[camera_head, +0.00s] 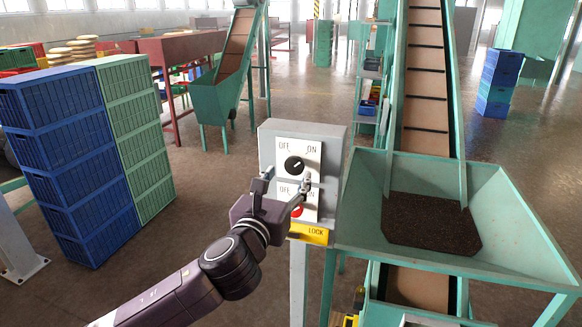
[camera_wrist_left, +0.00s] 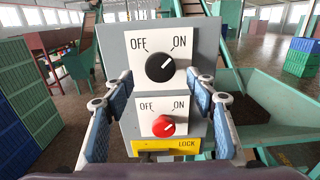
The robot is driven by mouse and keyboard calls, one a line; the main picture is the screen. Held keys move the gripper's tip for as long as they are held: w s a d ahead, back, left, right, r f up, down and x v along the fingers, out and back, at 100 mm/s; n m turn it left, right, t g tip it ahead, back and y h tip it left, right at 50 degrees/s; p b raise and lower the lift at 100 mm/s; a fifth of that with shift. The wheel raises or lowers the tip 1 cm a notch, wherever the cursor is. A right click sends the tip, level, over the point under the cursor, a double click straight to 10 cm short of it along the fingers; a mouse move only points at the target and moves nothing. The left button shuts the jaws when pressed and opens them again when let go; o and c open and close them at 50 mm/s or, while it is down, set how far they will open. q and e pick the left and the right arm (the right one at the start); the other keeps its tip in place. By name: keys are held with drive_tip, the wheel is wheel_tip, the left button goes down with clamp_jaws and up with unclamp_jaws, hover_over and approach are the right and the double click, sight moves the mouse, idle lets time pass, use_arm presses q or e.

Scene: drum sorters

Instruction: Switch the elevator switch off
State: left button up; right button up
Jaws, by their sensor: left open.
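A grey switch box (camera_head: 335,150) stands on a post in the middle of the head view. Its upper panel holds a black knob (camera_head: 294,165), also in the wrist view (camera_wrist_left: 160,67), with its white mark pointing up and right toward ON. Its lower panel holds a red knob (camera_wrist_left: 163,126), partly hidden by a finger in the head view; it also has OFF and ON labels. My left gripper (camera_head: 284,186) is open and empty in front of the box. In the wrist view its blue-padded fingers stand either side of the panels. My right gripper is not in view.
A yellow LOCK label (camera_head: 314,234) is below the red knob. A green hopper (camera_head: 510,235) with dark granules and a conveyor (camera_head: 424,80) stand close on the right. Blue crates (camera_head: 70,150) and green crates (camera_head: 135,130) are stacked on the left.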

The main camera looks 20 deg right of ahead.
sight(293, 169)
use_arm(q)
drive_tip(key=shift+p+x, duration=0.35)
drive_tip(key=shift+x, duration=1.35)
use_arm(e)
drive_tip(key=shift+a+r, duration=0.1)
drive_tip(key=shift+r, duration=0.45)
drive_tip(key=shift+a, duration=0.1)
use_arm(q)
drive_tip(key=shift+c, duration=1.4)
drive_tip(key=c, duration=0.9)
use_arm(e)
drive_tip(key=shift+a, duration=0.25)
